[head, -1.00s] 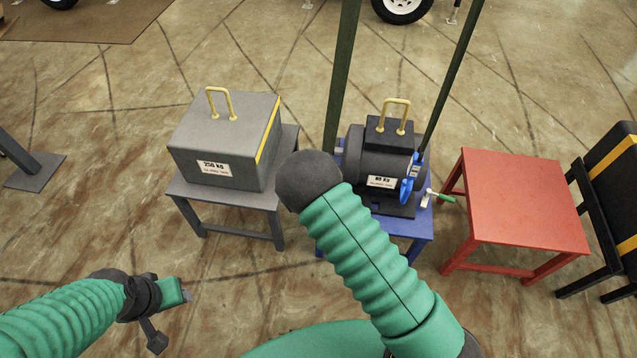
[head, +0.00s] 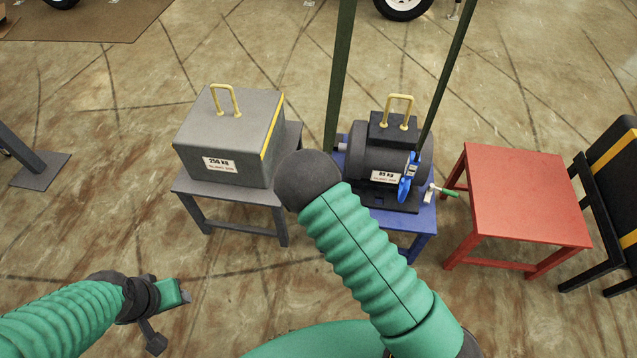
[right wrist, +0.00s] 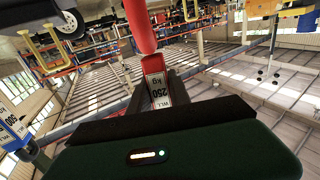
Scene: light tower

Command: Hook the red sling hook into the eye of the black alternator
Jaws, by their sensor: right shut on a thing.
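The black alternator (head: 374,162) sits on a blue stand (head: 424,222) in the head view, with a yellow eye (head: 399,98) upright on top. My right gripper (right wrist: 155,92) is shut on this red body. In the head view my right arm hides that gripper and the hook. A yellow loop is at the upper left of the wrist view, apart from the hook. My left gripper (head: 184,291) is low at the left, away from the stands; its jaw gap is unclear.
A grey 250 kg block (head: 225,135) with a yellow handle stands on a grey stand left of the alternator. A blue hook-like part (head: 407,183) is at the alternator's right front. A red table (head: 525,198) stands to the right. Dark green posts or straps rise behind the alternator.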

